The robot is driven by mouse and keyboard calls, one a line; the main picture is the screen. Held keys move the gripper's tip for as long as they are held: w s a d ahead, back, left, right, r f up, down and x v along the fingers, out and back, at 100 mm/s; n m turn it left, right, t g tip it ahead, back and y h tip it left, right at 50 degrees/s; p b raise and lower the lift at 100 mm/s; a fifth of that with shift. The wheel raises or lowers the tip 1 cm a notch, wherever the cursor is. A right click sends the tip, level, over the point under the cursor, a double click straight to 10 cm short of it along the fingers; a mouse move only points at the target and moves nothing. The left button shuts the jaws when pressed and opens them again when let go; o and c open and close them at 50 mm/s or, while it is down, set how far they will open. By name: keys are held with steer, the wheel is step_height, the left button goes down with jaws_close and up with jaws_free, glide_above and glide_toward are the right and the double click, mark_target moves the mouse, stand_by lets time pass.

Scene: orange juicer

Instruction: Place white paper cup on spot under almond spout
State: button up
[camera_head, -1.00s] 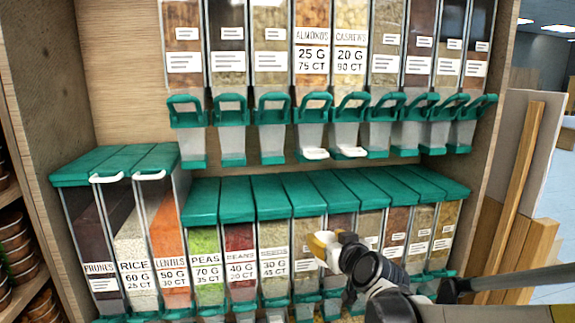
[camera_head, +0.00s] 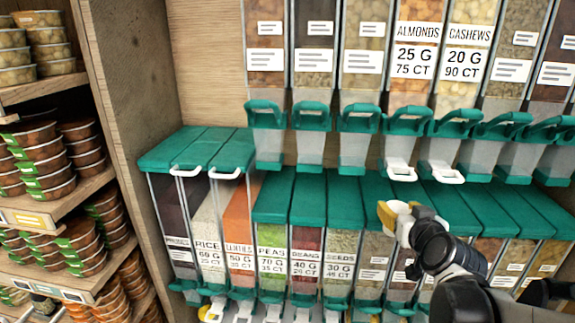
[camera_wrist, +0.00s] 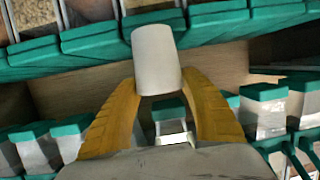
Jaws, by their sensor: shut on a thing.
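My gripper (camera_wrist: 160,84) is shut on a white paper cup (camera_wrist: 156,50), its yellow fingers on either side of the cup in the wrist view. In the head view the gripper (camera_head: 394,214) and the small pale cup (camera_head: 401,207) are in front of the lower bins' green lids, just below the almond dispenser (camera_head: 415,75). The almond dispenser has a green-handled spout (camera_head: 405,122) with a white ledge (camera_head: 401,171) under it. The cup is below this ledge in the picture. Whether it touches anything cannot be told.
The cashew dispenser (camera_head: 465,75) with a like white ledge (camera_head: 447,173) stands just right of the almonds. Lower bins with green lids (camera_head: 275,190) run beneath the upper row. A wooden side panel (camera_head: 130,70) and shelves of stacked tubs (camera_head: 45,165) are at left.

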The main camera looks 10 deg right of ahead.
steer(key=w, duration=0.3)
steer(key=w+d+p, duration=0.1)
steer(key=w, duration=0.4)
steer(key=shift+w+d+r, duration=0.15)
steer(key=shift+w+d, duration=0.15)
steer(key=shift+d, duration=0.05)
steer(key=shift+w+d+f+p, duration=0.1)
steer(key=shift+w+f+p, duration=0.2)
steer(key=shift+p, duration=0.3)
steer(key=shift+s, duration=0.3)
steer(key=shift+w+f+b, duration=0.1)
steer(key=shift+f+b, duration=0.05)
steer(key=shift+b, duration=0.2)
steer(key=o, duration=0.7)
steer(key=shift+w, duration=0.1)
steer(key=shift+o, duration=0.2)
